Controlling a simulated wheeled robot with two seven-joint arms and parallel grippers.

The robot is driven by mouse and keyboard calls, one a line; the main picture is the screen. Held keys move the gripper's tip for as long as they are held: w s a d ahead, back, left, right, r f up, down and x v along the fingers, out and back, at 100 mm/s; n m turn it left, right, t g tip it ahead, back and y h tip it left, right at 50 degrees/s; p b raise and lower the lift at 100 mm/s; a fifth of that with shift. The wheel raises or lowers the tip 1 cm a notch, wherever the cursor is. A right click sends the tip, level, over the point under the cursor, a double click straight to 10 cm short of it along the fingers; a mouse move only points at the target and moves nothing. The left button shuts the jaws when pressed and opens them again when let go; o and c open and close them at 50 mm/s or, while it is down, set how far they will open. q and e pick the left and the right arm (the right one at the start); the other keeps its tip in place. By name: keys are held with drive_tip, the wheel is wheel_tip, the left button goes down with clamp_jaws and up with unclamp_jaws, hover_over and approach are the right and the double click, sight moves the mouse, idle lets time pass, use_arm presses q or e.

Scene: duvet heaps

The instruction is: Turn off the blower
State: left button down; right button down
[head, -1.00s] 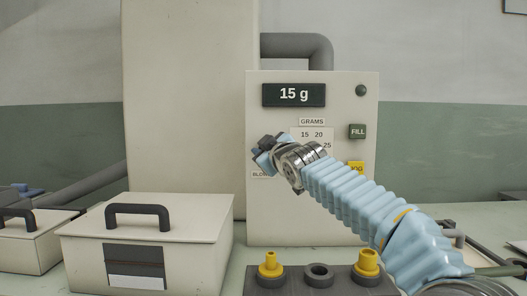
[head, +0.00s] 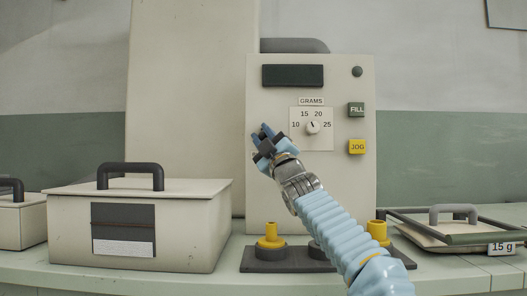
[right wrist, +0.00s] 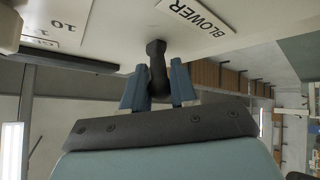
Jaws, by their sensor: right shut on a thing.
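The control panel (head: 345,190) of the machine stands upright ahead, and its display (head: 293,75) is dark and blank. My right gripper (head: 264,140) is at the panel's left edge, below and left of the grams dial (head: 312,127). In the right wrist view its two blue fingers (right wrist: 158,88) are shut on a dark blower switch lever (right wrist: 157,62) that sticks out of the panel. The BLOWER label (right wrist: 195,17) is beside the lever. In the head view the gripper hides the lever and label. My left gripper is out of view.
A lidded box (head: 190,235) stands at left. A dark holder with yellow nozzles (head: 270,240) is in front of the panel. A tray (head: 420,218) lies at right.

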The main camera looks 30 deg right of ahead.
drive_tip(key=shift+w+f+n+t+y+b, duration=0.1)
drive_tip(key=shift+f+n+t+y+b, duration=0.2)
drive_tip(key=shift+n+t+y+b, duration=0.5)
drive_tip(key=shift+n, duration=0.4)
drive_tip(key=c, duration=1)
unclamp_jaws()
